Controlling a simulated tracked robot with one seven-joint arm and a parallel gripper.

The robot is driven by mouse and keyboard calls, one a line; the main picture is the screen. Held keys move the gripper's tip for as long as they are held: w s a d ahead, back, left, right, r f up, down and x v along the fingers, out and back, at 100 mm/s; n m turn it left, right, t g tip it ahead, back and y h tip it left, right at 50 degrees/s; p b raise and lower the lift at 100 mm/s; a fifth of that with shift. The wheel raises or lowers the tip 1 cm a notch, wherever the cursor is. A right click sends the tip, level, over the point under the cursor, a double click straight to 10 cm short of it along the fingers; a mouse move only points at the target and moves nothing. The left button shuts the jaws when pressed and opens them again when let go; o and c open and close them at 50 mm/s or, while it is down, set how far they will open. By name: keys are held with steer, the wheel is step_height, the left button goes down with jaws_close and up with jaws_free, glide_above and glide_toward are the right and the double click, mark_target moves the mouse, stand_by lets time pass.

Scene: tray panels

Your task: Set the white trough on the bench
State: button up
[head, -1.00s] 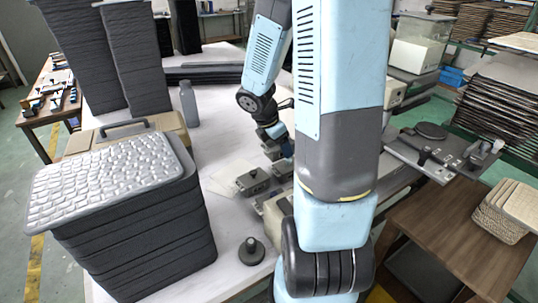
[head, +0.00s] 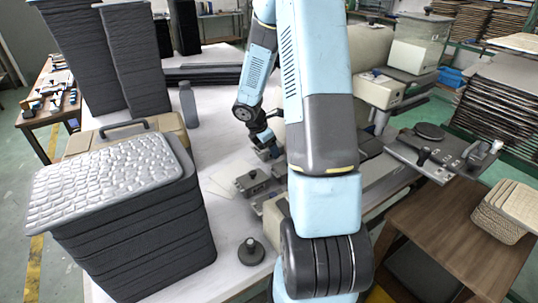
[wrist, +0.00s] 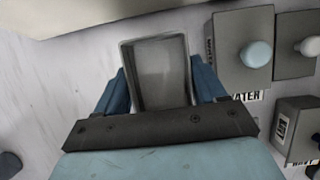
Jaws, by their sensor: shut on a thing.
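In the wrist view, my gripper (wrist: 158,80) is shut on the white trough (wrist: 160,65), with one blue finger along each side. The trough looks greyish there, like an open rectangular tray, and I see into its hollow. Its near end is hidden by my gripper's dark bar. In the head view, my gripper (head: 265,148) is over the middle of the pale bench (head: 225,90). I cannot make out the trough there. The wrist view shows bare bench (wrist: 60,90) left of the trough; I cannot tell the gap under it.
Close right of the trough are grey boxes with knobs (wrist: 240,50), one labelled "WATER", and another labelled box (wrist: 295,130). A grey bottle (head: 190,105), a dark round-based knob piece (head: 251,251) and a tall stack of dark trays (head: 140,240) stand on the bench.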

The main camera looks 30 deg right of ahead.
mark_target(269, 154)
steer(key=shift+w+f, duration=0.25)
steer(key=shift+f, duration=1.55)
steer(key=o, duration=1.3)
steer(key=shift+f, duration=0.1)
steer(key=shift+c, duration=0.2)
